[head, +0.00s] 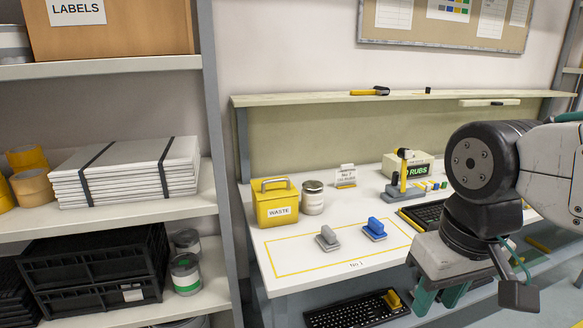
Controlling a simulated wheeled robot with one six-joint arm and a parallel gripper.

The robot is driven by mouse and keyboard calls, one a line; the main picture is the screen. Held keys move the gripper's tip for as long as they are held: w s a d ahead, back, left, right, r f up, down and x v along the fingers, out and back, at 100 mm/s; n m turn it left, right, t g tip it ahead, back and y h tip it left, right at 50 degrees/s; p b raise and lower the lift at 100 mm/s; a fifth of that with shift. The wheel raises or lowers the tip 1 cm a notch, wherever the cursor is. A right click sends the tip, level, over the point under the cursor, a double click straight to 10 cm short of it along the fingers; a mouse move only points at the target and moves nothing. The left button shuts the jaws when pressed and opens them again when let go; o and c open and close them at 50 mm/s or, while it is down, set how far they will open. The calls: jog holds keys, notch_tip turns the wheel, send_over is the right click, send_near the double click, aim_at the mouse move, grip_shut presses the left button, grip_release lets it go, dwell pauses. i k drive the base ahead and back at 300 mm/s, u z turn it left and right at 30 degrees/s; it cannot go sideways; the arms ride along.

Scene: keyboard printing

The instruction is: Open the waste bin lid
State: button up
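The waste bin (277,211) is a yellow box with a white "WASTE" label, standing at the back left of the white bench top. Its lid (268,185) appears shut, with a handle on top. My gripper (440,298) hangs at the lower right, in front of the bench's front edge and well to the right of the bin. Its two teal fingers point down and look apart, with nothing seen between them. Part of the gripper is hidden by its own body.
A lidded jar (313,199) stands close to the bin's right. A grey stamp (327,238) and a blue stamp (375,229) sit inside a yellow outline. A keyboard (350,312) lies on the lower shelf. A shelving unit's post (222,150) rises left of the bench.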

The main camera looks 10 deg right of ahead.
aim_at(279, 187)
jog(key=u, duration=0.2)
jog(key=i, duration=1)
jog(key=u, duration=0.5)
